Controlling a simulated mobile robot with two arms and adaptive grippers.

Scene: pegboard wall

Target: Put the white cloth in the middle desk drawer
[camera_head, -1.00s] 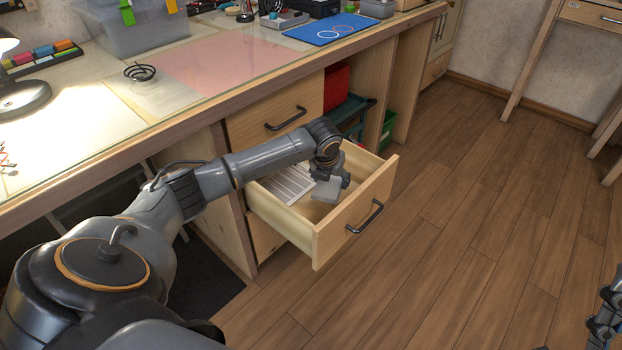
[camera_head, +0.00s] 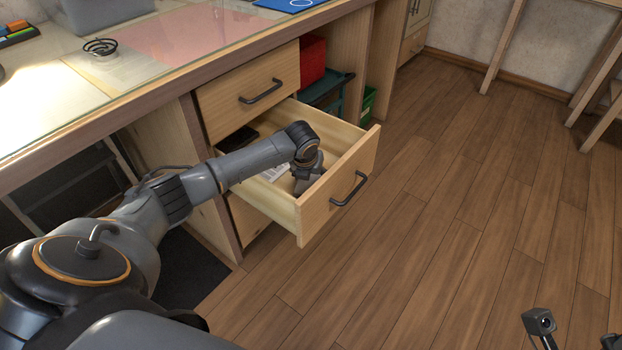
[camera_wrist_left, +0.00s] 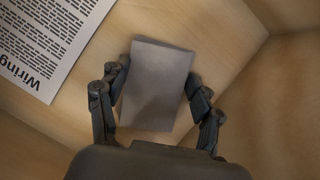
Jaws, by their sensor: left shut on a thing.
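The middle desk drawer (camera_head: 338,197) is pulled open beneath a shut top drawer (camera_head: 248,88). My left gripper (camera_head: 300,186) reaches down inside it. In the left wrist view, my left gripper (camera_wrist_left: 157,100) is shut on the white cloth (camera_wrist_left: 160,75), a folded, block-like rectangle that looks grey in the shade. The cloth is over the drawer's wooden floor; whether it touches the floor I cannot tell. In the head view, the arm and gripper largely hide the cloth. My right gripper (camera_head: 575,332) shows only partly at the lower right edge, its fingertips apart with floor between.
A printed sheet headed "Wiring" (camera_wrist_left: 45,40) lies in the drawer beside the cloth. A dark flat object (camera_head: 238,139) is at the drawer's back. A red box (camera_head: 313,61) stands on the shelf to the right. The wooden floor (camera_head: 450,230) in front is clear.

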